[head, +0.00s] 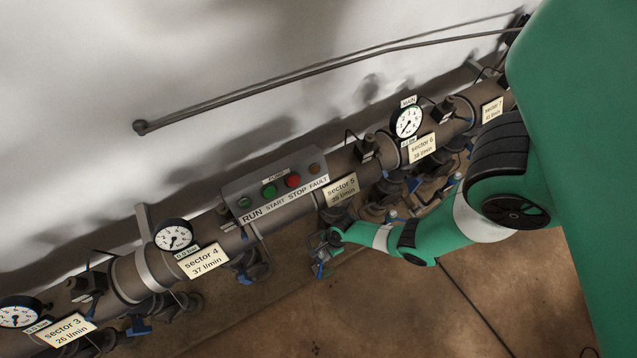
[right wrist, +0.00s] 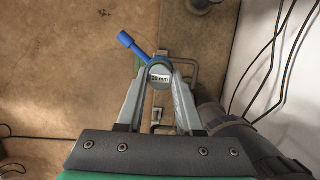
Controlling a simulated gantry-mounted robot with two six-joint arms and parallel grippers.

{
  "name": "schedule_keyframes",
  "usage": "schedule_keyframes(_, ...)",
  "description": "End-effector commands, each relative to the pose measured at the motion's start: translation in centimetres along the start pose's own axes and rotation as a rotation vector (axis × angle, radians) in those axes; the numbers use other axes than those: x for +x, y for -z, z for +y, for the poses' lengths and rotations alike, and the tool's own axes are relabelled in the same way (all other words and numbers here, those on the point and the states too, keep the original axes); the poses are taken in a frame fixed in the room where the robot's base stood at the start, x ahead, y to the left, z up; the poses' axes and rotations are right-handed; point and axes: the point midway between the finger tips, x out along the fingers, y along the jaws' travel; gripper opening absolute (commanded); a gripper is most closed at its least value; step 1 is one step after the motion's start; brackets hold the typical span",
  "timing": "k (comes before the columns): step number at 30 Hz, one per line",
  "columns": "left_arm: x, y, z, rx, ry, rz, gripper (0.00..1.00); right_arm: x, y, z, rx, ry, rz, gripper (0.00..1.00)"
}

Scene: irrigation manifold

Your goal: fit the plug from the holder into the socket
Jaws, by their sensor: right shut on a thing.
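My right gripper (head: 326,240) reaches in from the right, below the pipe near the sector 5 label. In the right wrist view its two fingers (right wrist: 160,80) are shut on a round grey piece labelled "20 mm" (right wrist: 159,76), with a green edge. I take this piece for the plug. A blue lever (right wrist: 131,46) sticks out beyond it to the upper left; I cannot tell whether it belongs to the piece. A thin metal bracket (right wrist: 192,68) shows behind the fingers, perhaps the holder. I cannot pick out the socket. My left gripper is not in view.
The brown manifold pipe (head: 340,165) runs diagonally along the white wall, with blue-handled valves below it. A control box (head: 275,185) and gauges (head: 174,235) sit along it. Black cables (right wrist: 275,70) hang at right in the wrist view. The brown floor (head: 400,310) is largely clear.

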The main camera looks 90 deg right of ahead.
Motion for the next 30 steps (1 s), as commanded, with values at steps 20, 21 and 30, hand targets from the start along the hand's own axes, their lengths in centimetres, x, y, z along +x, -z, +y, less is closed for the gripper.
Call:
schedule_keyframes(20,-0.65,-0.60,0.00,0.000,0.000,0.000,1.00,0.95,0.25,-0.02,0.000,0.000,0.000,0.00)
schedule_keyframes(21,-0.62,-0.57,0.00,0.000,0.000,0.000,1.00,0.93,0.24,-0.02,0.000,0.000,0.000,0.00)
schedule_keyframes(30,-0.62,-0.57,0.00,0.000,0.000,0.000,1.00,0.93,0.25,-0.01,0.000,0.000,0.000,0.64)
